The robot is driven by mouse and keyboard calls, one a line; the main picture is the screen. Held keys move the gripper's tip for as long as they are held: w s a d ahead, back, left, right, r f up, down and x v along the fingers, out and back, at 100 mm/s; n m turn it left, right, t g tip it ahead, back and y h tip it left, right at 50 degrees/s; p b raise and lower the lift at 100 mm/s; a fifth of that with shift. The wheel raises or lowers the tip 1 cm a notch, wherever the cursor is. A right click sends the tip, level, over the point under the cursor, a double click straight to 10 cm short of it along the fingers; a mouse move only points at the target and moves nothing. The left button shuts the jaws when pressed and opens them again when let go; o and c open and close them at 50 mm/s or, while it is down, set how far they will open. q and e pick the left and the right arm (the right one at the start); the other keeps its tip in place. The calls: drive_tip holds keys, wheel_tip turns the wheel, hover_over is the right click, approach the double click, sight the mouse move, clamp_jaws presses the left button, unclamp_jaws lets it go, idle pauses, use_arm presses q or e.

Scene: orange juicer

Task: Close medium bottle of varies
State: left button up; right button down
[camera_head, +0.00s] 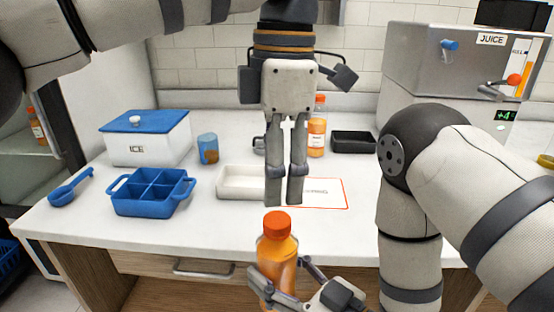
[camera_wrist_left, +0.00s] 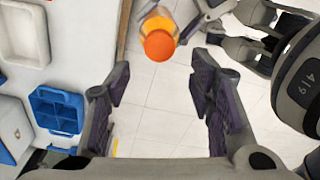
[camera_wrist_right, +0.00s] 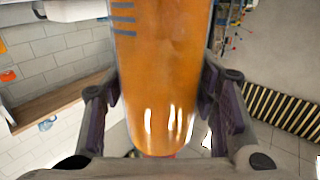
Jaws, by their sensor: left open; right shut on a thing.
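An orange juice bottle (camera_head: 277,252) with an orange cap (camera_head: 277,225) stands upright in front of the counter's front edge, in the lower middle of the head view. The cap sits on the bottle's neck. My right gripper (camera_head: 290,285) is shut on the bottle's lower body; the bottle fills the right wrist view (camera_wrist_right: 163,75). My left gripper (camera_head: 285,200) is open and empty, pointing down above the bottle and a little beyond it. In the left wrist view the cap (camera_wrist_left: 159,45) shows beyond the fingers, apart from them.
The white counter (camera_head: 110,225) holds a blue divided tray (camera_head: 150,207), a white tray (camera_head: 240,183), an ice box (camera_head: 148,145), a blue cup (camera_head: 208,148) and a black tray (camera_head: 353,142). Another juice bottle (camera_head: 317,135) stands behind my left gripper. A juicer (camera_head: 430,85) is at the back right.

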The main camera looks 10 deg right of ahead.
sight(277, 219)
use_arm(q)
drive_tip(key=n, duration=0.7)
drive_tip(key=shift+r+n, duration=0.3)
drive_tip(key=n, duration=0.3)
drive_tip(key=shift+r+n, duration=0.1)
drive_tip(key=shift+n, duration=0.2)
drive_tip(key=n, duration=0.5)
drive_tip(key=shift+r+h, duration=0.15)
drive_tip(key=shift+h, duration=0.15)
drive_tip(key=n, duration=0.3)
wheel_tip(277, 219, down, 8)
drive_tip(key=shift+r, duration=0.1)
